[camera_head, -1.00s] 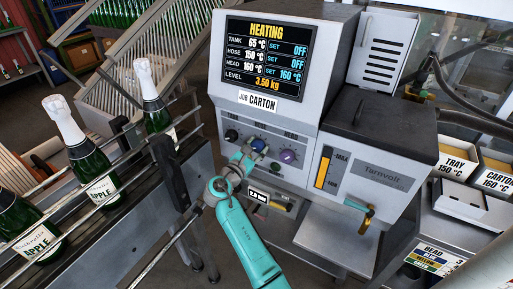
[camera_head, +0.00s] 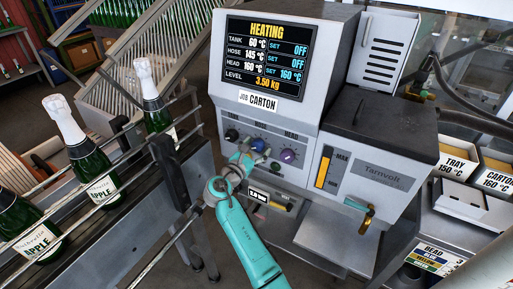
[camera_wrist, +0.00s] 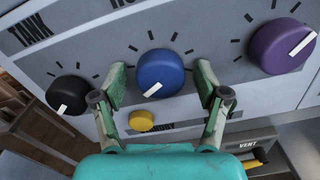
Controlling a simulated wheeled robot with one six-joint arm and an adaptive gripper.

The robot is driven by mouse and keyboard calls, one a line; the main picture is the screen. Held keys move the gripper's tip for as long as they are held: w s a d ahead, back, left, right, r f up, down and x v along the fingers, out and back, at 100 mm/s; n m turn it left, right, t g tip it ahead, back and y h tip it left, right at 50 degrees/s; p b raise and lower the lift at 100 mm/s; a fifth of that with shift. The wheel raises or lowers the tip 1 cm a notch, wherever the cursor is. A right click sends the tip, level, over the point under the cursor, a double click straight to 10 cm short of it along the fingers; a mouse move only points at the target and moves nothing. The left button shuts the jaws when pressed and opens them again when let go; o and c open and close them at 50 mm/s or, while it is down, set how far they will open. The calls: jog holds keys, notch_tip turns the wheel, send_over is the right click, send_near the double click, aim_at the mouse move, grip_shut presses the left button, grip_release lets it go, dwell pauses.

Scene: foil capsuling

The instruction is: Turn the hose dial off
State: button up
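The hose dial is the blue knob (camera_wrist: 160,72) in the middle of the row, also seen in the head view (camera_head: 258,144). Its white pointer aims down and left. My gripper (camera_wrist: 160,76) is open, with one finger on each side of the blue knob and a visible gap on both sides. It shows small at the panel in the head view (camera_head: 246,156). The screen (camera_head: 265,57) reads HEATING, with tank 60 °C set OFF, hose 145 °C set OFF and head 160 °C set 160 °C.
The black tank dial (camera_wrist: 68,95) is to the left, pointer down-left. The purple head dial (camera_wrist: 282,46) is to the right, pointer up-right. A yellow button (camera_wrist: 141,121) sits below the blue knob. Bottles (camera_head: 92,165) stand on a conveyor at left.

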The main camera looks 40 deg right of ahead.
jog(key=v, duration=1.2)
dwell(0.5)
